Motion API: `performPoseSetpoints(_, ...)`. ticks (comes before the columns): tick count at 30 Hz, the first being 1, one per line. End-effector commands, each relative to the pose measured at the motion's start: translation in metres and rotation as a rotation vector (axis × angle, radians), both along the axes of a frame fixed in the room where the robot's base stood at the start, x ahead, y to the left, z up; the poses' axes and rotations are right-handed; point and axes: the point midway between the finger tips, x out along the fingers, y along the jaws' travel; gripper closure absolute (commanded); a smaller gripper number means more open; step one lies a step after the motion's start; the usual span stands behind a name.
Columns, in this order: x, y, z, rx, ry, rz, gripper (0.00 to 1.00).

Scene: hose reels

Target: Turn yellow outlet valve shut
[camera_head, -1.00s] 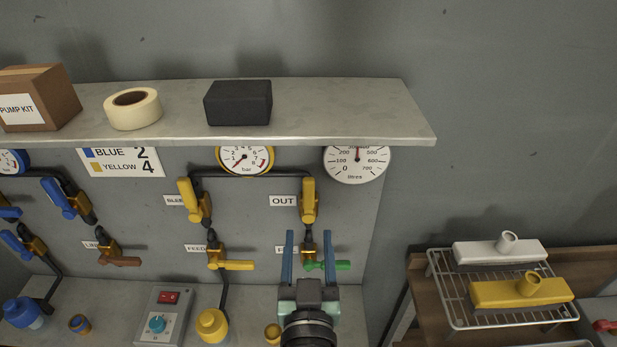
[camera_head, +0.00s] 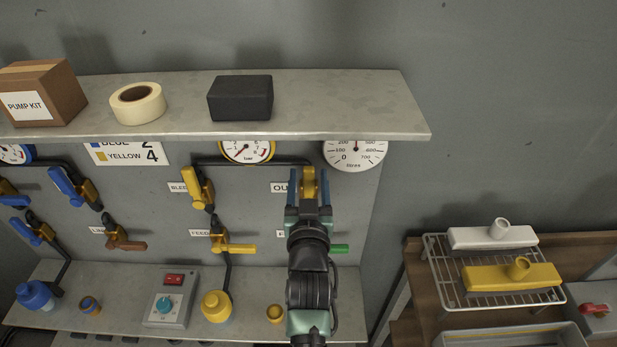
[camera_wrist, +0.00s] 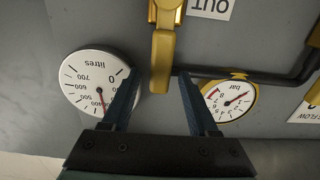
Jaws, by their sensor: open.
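The yellow outlet valve lever (camera_head: 309,185) is on the panel beside the OUT label (camera_head: 280,187), which is partly covered by my gripper. In the wrist view the yellow lever (camera_wrist: 162,60) lies along the pipe's end, with the OUT label (camera_wrist: 211,7) beside it. My gripper (camera_head: 309,180) is open, its blue fingers on either side of the lever in the head view. In the wrist view my gripper (camera_wrist: 155,95) has its fingertips near the lever's end, which shows between them. Whether they touch it cannot be told.
A shelf (camera_head: 330,100) overhangs the panel, holding a black box (camera_head: 240,97) and tape roll (camera_head: 138,103). A yellow-rimmed bar gauge (camera_head: 246,150) and litres gauge (camera_head: 355,154) flank the valve.

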Motion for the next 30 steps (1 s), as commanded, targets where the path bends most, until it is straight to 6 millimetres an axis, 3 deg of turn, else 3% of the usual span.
performPoseSetpoints(7, 0.0006, 0.0000, 0.0001, 0.000, 0.000, 0.000, 0.40)
performPoseSetpoints(15, 0.0004, 0.0000, 0.0001, 0.001, 0.000, 0.000, 0.87)
performPoseSetpoints(18, 0.0004, 0.0000, 0.0000, 0.001, 0.000, 0.000, 1.00)
performPoseSetpoints(30, 0.0003, 0.0000, -0.0001, 0.001, 0.000, 0.000, 1.00)
